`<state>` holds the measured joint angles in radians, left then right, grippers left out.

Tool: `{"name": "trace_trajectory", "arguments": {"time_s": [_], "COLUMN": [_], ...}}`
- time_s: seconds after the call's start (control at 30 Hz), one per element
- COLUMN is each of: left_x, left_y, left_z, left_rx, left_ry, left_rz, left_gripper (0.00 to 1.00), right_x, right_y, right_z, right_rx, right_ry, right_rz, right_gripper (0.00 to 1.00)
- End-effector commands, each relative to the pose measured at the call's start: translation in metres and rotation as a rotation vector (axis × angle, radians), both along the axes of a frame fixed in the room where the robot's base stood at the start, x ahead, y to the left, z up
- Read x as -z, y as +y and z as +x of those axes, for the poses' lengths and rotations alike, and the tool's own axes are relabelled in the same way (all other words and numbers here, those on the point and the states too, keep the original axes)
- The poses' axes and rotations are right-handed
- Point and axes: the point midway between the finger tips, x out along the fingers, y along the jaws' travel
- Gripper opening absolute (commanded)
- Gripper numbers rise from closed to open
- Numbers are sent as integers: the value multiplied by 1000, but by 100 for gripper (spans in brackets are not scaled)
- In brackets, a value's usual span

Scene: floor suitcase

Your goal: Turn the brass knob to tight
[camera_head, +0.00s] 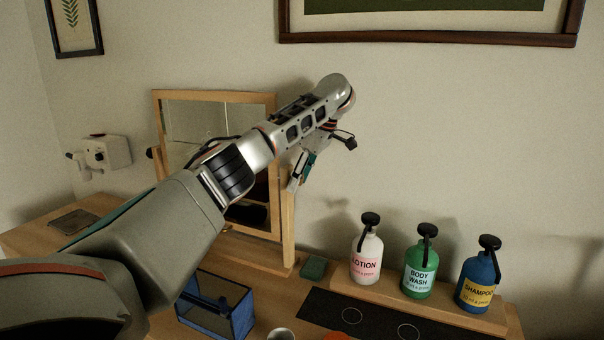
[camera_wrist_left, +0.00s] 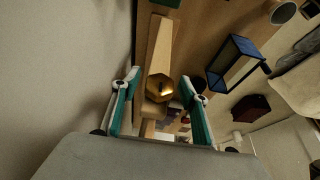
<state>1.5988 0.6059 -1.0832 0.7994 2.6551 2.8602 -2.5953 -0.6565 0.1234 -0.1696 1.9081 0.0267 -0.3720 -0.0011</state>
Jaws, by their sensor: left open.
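The brass knob (camera_wrist_left: 159,88) shows in the left wrist view as a gold faceted knob with a dark slot or mark on its face. It sits on the wooden post (camera_wrist_left: 160,50) of the mirror stand. My left gripper (camera_wrist_left: 158,98) is open, with its teal-padded fingers on either side of the knob. I cannot tell whether either finger touches it. In the head view my left gripper (camera_head: 303,172) is beside the right post of the mirror (camera_head: 176,120), and the knob is hidden there. My right gripper is in neither view.
A lotion bottle (camera_head: 367,255), a body wash bottle (camera_head: 420,268) and a shampoo bottle (camera_head: 478,280) stand on a wooden riser at right. A blue-framed box (camera_head: 238,318) and a green block (camera_head: 313,267) are on the table. The wall is close behind the mirror.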

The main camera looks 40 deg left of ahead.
Motion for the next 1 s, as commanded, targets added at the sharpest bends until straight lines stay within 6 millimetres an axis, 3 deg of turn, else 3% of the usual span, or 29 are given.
{"name": "trace_trajectory", "arguments": {"time_s": [0.17,0.53,1.0], "left_x": [-17,-86,-110], "left_y": [-7,-36,-45], "left_z": [3,10,12], "left_rx": [2,1,1], "left_ry": [-3,-4,0], "left_rz": [1,1,0], "left_gripper": [44,44,44], "right_x": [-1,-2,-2], "right_y": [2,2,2], "right_z": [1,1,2], "right_rx": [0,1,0], "right_ry": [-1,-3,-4], "right_rz": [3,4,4], "right_gripper": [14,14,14]}}
